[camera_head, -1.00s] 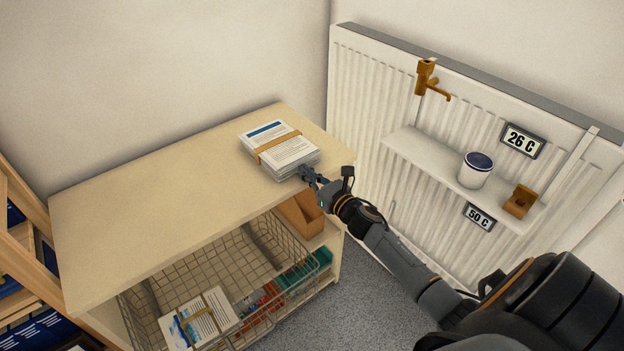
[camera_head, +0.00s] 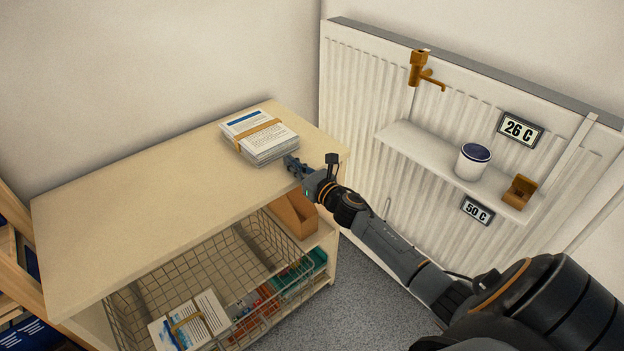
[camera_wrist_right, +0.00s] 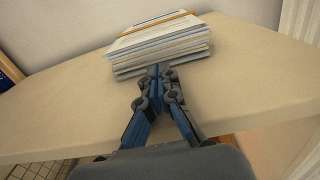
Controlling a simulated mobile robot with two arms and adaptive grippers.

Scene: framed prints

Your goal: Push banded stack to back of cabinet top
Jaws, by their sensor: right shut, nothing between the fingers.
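The banded stack (camera_head: 257,144), white sheets with a blue stripe and a tan band, lies flat on the cabinet top (camera_head: 140,202) near its back right part, close to the back wall. It also shows in the wrist view (camera_wrist_right: 160,48). My right gripper (camera_head: 289,160) is shut and empty, low over the cabinet top at the stack's front side. In the wrist view its closed fingertips (camera_wrist_right: 159,70) meet the stack's front edge or sit just short of it; I cannot tell which. My left gripper is out of view.
Below the top, a wire basket (camera_head: 200,270) holds another banded bundle (camera_head: 190,320). A brown box (camera_head: 294,213) stands beside it inside the cabinet. Right of the cabinet is a radiator (camera_head: 350,110) with a shelf (camera_head: 400,143) holding a white tin (camera_head: 473,164). The cabinet top's left part is clear.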

